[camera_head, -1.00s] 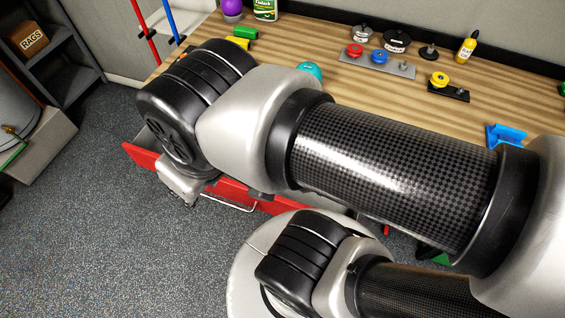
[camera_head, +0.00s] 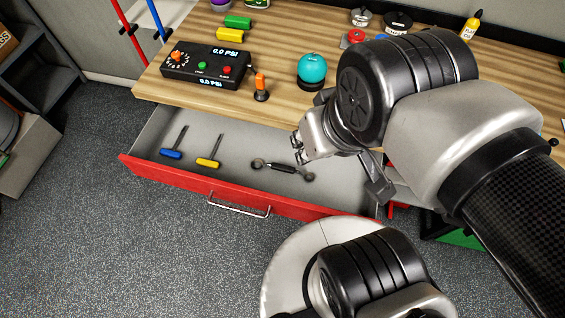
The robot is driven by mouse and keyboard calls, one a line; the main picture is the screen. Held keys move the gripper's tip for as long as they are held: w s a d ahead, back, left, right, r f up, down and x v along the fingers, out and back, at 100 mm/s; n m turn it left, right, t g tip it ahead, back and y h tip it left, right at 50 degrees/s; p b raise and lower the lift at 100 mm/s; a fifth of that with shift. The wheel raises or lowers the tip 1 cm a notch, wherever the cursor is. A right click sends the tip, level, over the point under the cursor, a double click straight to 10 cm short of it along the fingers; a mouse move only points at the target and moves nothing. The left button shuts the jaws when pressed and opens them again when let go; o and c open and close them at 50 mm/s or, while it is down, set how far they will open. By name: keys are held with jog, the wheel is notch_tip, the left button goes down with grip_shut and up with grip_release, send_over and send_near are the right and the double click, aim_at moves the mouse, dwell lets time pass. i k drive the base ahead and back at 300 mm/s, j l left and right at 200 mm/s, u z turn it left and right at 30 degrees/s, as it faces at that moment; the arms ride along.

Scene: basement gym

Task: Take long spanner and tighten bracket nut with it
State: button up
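A spanner (camera_head: 283,168) with a dark middle and metal ends lies in the open red drawer (camera_head: 230,197), right of two screwdrivers. It is the only spanner I can make out, and its length class is not marked. My gripper (camera_head: 297,147) is over the drawer, just above the spanner in the picture and apart from it. Nothing shows between its fingers, but they are too small and angled to tell whether they are open. I cannot make out a bracket nut; my arm covers much of the bench's right side.
Blue (camera_head: 171,153) and yellow (camera_head: 208,161) screwdrivers lie in the drawer's left part. On the wooden bench (camera_head: 290,40) above stand a black PSI box (camera_head: 205,66), an orange-topped lever (camera_head: 261,88) and a teal ball-shaped thing (camera_head: 312,70). The drawer's left floor is otherwise clear.

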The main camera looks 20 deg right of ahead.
aim_at(281, 167)
jog(key=z, duration=1.75)
jog(key=j+u, duration=0.15)
jog(key=u, duration=1.5)
jog(key=k+j+z, duration=0.2)
jog(key=j+z, duration=0.2)
